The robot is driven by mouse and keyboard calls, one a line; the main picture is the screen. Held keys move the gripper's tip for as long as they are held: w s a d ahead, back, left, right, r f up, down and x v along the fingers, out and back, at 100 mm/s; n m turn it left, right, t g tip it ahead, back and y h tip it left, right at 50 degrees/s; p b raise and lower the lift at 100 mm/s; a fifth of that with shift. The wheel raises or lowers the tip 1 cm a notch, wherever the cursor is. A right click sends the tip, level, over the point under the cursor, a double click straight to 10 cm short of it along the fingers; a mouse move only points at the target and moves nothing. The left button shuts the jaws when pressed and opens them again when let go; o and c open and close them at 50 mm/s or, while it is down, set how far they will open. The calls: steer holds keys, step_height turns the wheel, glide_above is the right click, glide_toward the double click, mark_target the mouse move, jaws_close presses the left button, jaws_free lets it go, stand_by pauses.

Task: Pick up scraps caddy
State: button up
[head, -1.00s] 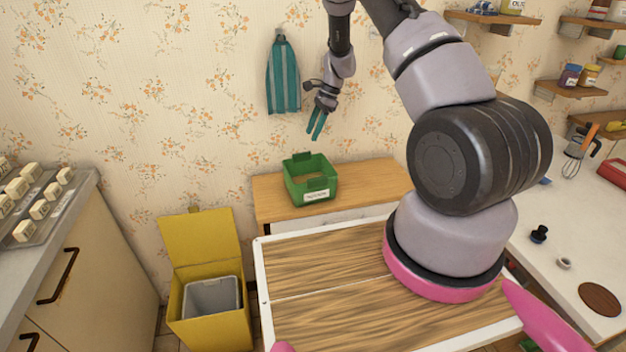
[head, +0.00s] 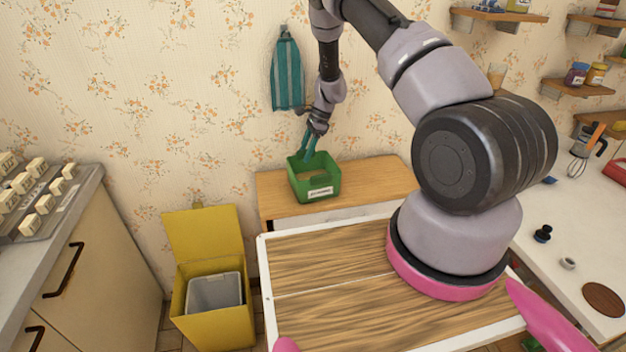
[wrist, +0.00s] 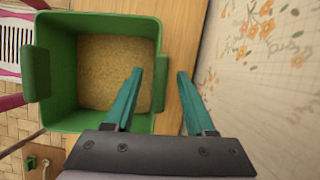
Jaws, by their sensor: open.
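The scraps caddy (head: 316,181) is a green open-topped box with a white label on its front. It stands on a small wooden cabinet top (head: 385,180) against the wall. In the wrist view the caddy (wrist: 42,60) holds a tan, grainy fill. My gripper (head: 308,152) points down at the caddy's back rim. In the wrist view my gripper (wrist: 159,72) has its two teal fingers apart, one over the caddy's inside and one outside its wall. Nothing is between them except the rim region. I cannot tell whether either finger touches the wall.
A yellow bin (head: 213,325) with its lid up and a grey liner stands on the floor at the left. A teal striped towel (head: 287,75) hangs on the wall behind. A counter with small items (head: 590,240) is at the right.

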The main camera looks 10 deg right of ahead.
jaws_close()
stand_by(1.3)
